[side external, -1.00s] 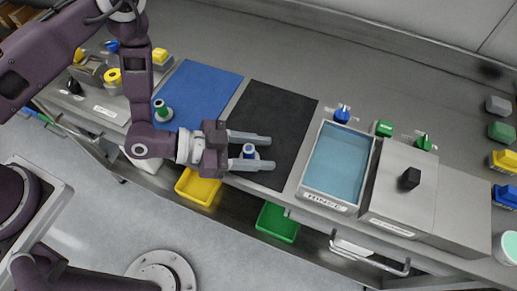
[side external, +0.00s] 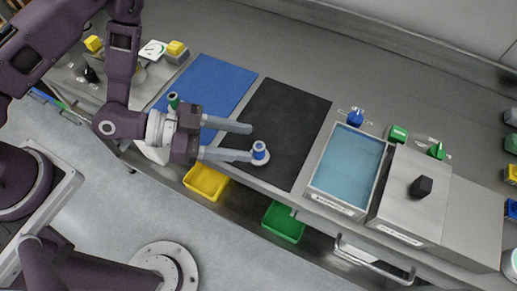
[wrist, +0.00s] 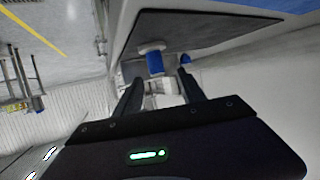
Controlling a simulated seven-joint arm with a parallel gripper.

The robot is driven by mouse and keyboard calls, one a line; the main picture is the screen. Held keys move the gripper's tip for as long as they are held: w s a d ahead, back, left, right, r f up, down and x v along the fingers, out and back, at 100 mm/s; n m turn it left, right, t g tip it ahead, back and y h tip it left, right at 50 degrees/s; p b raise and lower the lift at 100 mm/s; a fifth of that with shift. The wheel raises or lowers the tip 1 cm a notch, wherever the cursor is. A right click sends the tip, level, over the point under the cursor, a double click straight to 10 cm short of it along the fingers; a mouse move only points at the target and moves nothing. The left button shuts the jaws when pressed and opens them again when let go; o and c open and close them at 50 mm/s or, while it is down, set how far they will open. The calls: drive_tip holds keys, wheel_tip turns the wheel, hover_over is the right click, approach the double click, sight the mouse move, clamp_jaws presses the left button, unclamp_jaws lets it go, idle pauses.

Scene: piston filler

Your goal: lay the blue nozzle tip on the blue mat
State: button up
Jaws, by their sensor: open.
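The blue nozzle tip (side external: 260,151), a blue cylinder with a white flange, is upright near the front edge of the black mat (side external: 290,120). In the wrist view it (wrist: 154,62) appears just beyond my fingertips, between their lines. My gripper (side external: 250,142) is open, its fingers pointing right over the black mat. In the side view the lower fingertip overlaps the nozzle tip's left side; I cannot tell whether they touch. The blue mat (side external: 222,82) lies left of the black mat, with no blue nozzle tip seen on it.
A rinse tray (side external: 347,165) and a steel box (side external: 415,190) stand right of the black mat. Yellow (side external: 206,182) and green (side external: 284,222) bins are below the counter edge. Most of the blue mat is clear.

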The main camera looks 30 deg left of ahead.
sight(259, 145)
drive_tip(key=w+r+m+g+y, duration=0.1)
drive_tip(key=w, duration=0.1)
drive_tip(key=w+d+r+m+g+y, duration=0.1)
drive_tip(key=w+m+y, duration=0.1)
drive_tip(key=w, duration=0.1)
drive_tip(key=w+d+r+m+g+y, duration=0.1)
drive_tip(key=w+m, duration=0.1)
drive_tip(key=shift+w+g+y, duration=0.3)
drive_tip(key=shift+w, duration=0.05)
drive_tip(key=s+r+m+g+y, duration=0.1)
drive_tip(key=s+r+g+y, duration=0.15)
drive_tip(key=s, duration=0.35)
drive_tip(key=shift+g+y, duration=0.35)
drive_tip(key=shift+g, duration=0.1)
drive_tip(key=x, duration=0.5)
drive_tip(key=a+x, duration=0.1)
drive_tip(key=x, duration=0.1)
drive_tip(key=shift+d+f, duration=0.1)
drive_tip(key=shift+f, duration=0.25)
clamp_jaws()
